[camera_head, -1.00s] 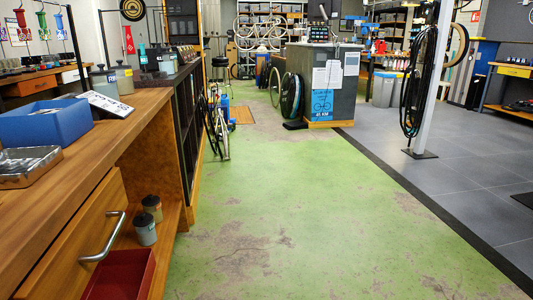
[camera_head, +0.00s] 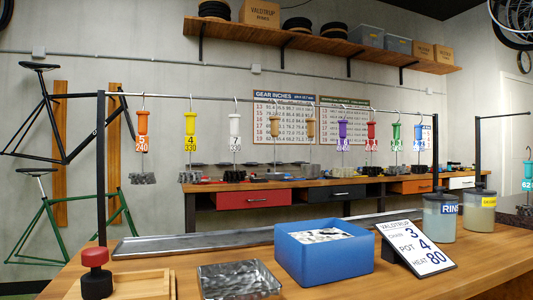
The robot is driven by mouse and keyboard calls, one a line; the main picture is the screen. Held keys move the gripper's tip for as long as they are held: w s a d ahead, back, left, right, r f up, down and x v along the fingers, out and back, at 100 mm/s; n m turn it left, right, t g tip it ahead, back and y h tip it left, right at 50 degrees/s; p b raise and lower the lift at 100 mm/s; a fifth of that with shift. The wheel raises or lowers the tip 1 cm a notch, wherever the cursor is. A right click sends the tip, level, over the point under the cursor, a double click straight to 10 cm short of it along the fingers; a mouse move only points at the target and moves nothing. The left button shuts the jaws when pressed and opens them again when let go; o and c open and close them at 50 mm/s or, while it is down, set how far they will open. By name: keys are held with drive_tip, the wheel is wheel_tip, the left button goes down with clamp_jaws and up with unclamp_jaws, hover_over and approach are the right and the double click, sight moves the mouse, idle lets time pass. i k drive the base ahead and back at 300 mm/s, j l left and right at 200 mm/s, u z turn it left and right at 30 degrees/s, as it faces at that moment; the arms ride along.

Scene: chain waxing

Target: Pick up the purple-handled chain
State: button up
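The purple-handled chain hangs by a hook from a horizontal rail. Its purple handle (camera_head: 342,129) is right of the rail's middle, and a dark bundle of chain (camera_head: 343,173) hangs below it. A plain tan handle (camera_head: 311,127) hangs to its left and a red handle (camera_head: 371,131) to its right. A number tag under the purple handle is too small to read surely. My gripper is not in view.
Other coloured handles hang along the rail (camera_head: 260,98). On the wooden bench (camera_head: 420,275) stand a blue box (camera_head: 322,258), a metal tray (camera_head: 238,280), a sign (camera_head: 415,248), labelled pots (camera_head: 440,217) and a red-knobbed object (camera_head: 96,274). A long metal drip tray (camera_head: 190,243) lies under the rail.

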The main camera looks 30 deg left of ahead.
sight(342, 143)
drive_tip(key=i+l+u, duration=0.2)
drive_tip(key=u, duration=0.25)
drive_tip(key=i+l+u, duration=0.25)
drive_tip(key=u, duration=0.15)
drive_tip(key=i+l+u, duration=0.15)
drive_tip(key=l+u, duration=0.3)
drive_tip(key=i+l+u, duration=0.1)
drive_tip(key=l+u, duration=0.15)
drive_tip(key=u, duration=0.2)
drive_tip(key=l+u, duration=0.4)
drive_tip(key=i, duration=0.05)
